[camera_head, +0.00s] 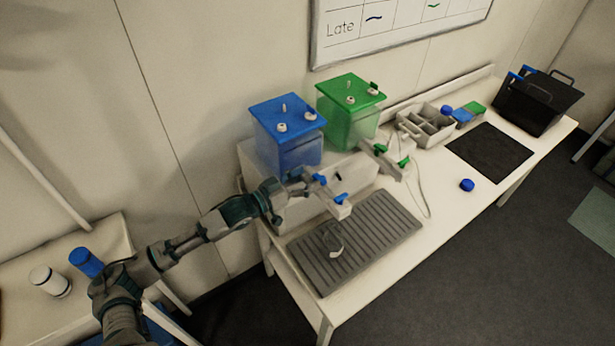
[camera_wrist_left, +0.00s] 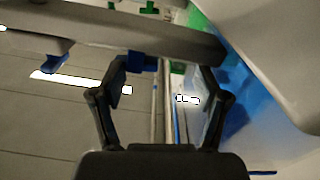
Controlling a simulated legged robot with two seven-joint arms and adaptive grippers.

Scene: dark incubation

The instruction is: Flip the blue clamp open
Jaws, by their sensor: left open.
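A blue clamp (camera_head: 320,179) sits on a pale arm that juts from the front of the white housing, below the blue tank (camera_head: 288,145). A second blue piece (camera_head: 341,198) sits farther out on the same arm. My left gripper (camera_head: 303,184) is at the near end of this arm, beside the first clamp. In the left wrist view my left gripper (camera_wrist_left: 164,70) is open, with its fingers spread. The blue clamp (camera_wrist_left: 143,61) shows between the fingertips, nearer the left finger; contact cannot be told. The other blue piece (camera_wrist_left: 54,63) is farther left. My right gripper is not in view.
The green tank (camera_head: 348,110) stands right of the blue one, with green clamps (camera_head: 404,162) on its own arm. A grey ribbed tray (camera_head: 375,236) with a clear vessel (camera_head: 333,240) lies below. A blue cap (camera_head: 467,185) and black mat (camera_head: 490,150) are farther right.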

